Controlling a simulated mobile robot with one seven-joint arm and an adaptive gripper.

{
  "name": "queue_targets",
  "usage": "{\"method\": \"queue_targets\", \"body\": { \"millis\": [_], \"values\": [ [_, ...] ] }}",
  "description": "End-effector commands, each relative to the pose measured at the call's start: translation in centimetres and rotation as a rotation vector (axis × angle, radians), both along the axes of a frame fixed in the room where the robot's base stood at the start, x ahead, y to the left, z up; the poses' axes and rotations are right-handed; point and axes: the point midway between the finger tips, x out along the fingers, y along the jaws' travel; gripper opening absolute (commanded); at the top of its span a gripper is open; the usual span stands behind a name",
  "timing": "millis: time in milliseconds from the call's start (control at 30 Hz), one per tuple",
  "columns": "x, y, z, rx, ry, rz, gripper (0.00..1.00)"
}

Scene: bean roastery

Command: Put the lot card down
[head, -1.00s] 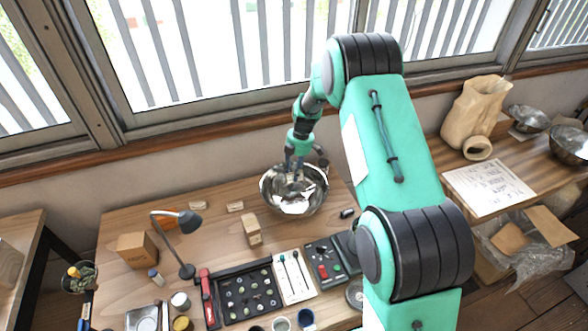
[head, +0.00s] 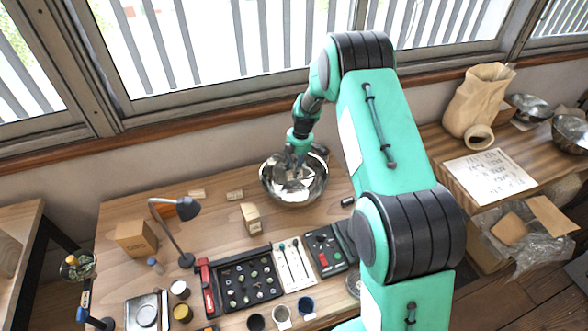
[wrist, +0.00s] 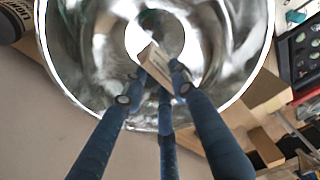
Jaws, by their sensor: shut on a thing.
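My gripper (wrist: 152,88) is shut on a small pale card (wrist: 153,62), seen between the blue fingertips in the wrist view. The card is tilted, and its writing cannot be read. In the head view my gripper (head: 295,160) is over the shiny steel bowl (head: 316,190) near the back of the table, and the card cannot be made out there. The bowl (wrist: 85,65) fills much of the wrist view behind the card. I cannot tell whether the card or fingertips touch it.
Two small pale labels (head: 235,195) (head: 197,193) stand left of the bowl. A small box (head: 251,218), desk lamp (head: 187,210), black sample tray (head: 248,284) and cups are nearer the front. Bare wood lies between the lamp and the small box.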

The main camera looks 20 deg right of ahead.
Motion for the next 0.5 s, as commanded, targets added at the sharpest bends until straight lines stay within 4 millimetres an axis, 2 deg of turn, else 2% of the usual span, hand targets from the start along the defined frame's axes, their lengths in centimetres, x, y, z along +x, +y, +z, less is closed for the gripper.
{"method": "queue_targets", "body": {
  "millis": [133,167,267,500],
  "values": [
    [0.0,0.0,0.02,0.0,0.0,0.0,0.05],
    [0.0,0.0,0.01,0.0,0.0,0.0,0.29],
    [-0.01,0.01,0.01,0.0,0.0,0.0,0.49],
    [-0.01,0.01,0.01,0.0,0.0,0.0,0.49]
  ]
}}
